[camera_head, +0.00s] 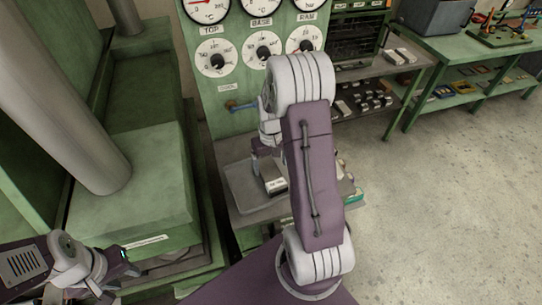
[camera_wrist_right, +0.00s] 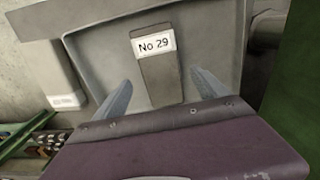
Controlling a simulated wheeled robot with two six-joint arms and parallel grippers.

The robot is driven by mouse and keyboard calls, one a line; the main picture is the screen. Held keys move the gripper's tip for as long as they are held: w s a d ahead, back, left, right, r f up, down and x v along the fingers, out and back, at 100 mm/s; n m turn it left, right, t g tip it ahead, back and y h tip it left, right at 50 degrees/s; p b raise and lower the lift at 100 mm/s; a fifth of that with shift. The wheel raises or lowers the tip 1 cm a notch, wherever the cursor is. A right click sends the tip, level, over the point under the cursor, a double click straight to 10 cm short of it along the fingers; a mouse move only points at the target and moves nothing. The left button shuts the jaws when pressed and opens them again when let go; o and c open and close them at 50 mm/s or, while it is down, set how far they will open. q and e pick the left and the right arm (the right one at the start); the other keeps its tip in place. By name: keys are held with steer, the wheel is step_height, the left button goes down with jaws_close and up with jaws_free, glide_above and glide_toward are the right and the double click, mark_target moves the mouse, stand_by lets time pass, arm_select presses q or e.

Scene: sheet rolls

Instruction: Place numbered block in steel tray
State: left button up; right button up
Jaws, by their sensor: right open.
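The numbered block, a grey-brown block with a white "No 29" label (camera_wrist_right: 158,80), lies within the steel tray (camera_wrist_right: 95,55). The tray (camera_head: 237,190) also shows in the head view on a low bench, with the block (camera_head: 275,186) toward its right side. My right gripper (camera_wrist_right: 162,77) is open, with one finger on each side of the block's near end and visible gaps between. In the head view my right arm hides part of the tray and most of that gripper. My left gripper (camera_head: 118,272) is at the lower left, away from the tray; its jaw opening is unclear.
A green panel with dials (camera_head: 262,50) stands behind the bench. A green press with a thick grey column (camera_head: 60,100) fills the left. Shelves with small blocks (camera_head: 362,103) and a green workbench (camera_head: 460,50) stand at the right. The floor at right is clear.

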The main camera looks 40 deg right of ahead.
mark_target(271, 173)
step_height(271, 173, up, 7)
steer(key=s+a+f+n+t, duration=0.1)
steer(key=s+a+n, duration=0.1)
steer(key=s+a, duration=0.7)
steer(key=a, duration=0.5)
steer(key=shift+s+f, duration=0.4)
